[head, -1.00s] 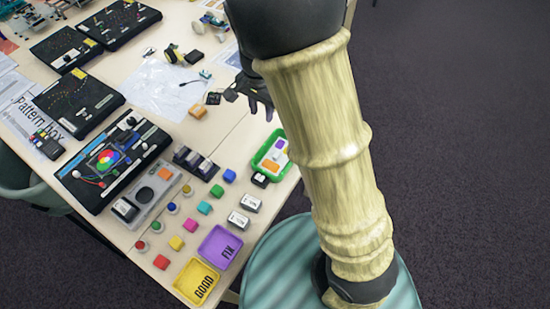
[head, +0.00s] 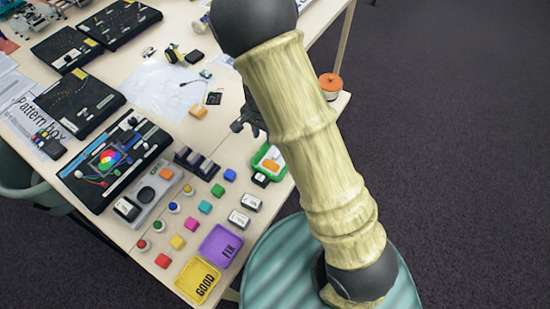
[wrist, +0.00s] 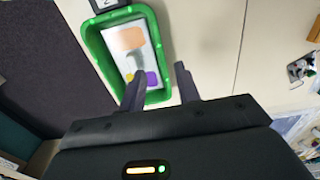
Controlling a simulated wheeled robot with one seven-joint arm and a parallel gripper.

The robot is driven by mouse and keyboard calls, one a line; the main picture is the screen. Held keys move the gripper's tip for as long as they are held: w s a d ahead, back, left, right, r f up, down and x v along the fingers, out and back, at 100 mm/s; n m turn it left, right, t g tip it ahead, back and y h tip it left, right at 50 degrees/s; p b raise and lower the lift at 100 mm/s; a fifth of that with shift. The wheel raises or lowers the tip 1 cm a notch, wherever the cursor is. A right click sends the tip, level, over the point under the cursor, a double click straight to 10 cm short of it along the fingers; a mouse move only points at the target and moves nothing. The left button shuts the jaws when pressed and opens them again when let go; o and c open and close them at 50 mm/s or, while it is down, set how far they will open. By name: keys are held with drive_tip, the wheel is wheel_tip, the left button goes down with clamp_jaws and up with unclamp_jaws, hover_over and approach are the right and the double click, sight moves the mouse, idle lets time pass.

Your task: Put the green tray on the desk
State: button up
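The green tray (head: 256,156) sits on the pale table near its right edge, partly hidden by my arm in the head view. In the wrist view the green tray (wrist: 97,54) holds a white card with an orange block and purple and yellow patches on or beside it. My gripper (head: 246,124) is above the table just beyond the tray in the head view. In the wrist view my gripper (wrist: 160,82) is open and empty. Its left finger overlaps the tray's lower right part and its right finger lies over bare tabletop. I cannot tell whether either touches.
Coloured blocks and buttons, a purple FIX tray (head: 220,245) and a yellow GOOD tray (head: 197,281) lie near the tray. A black pattern box (head: 112,160) is further left. An orange-topped jar (head: 331,84) stands at the right edge. Dark carpet lies to the right.

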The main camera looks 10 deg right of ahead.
sight(262, 148)
drive_tip(key=shift+s+a+f+p, duration=0.1)
drive_tip(key=shift+f+p, duration=0.1)
drive_tip(key=shift+f, duration=0.65)
drive_tip(key=shift+a+f+p, duration=0.15)
drive_tip(key=shift+f+p, duration=0.1)
drive_tip(key=shift+f, duration=0.65)
drive_tip(key=shift+s+a+f+p, duration=0.1)
drive_tip(key=shift+f+p, duration=0.1)
drive_tip(key=shift+f, duration=0.65)
clamp_jaws()
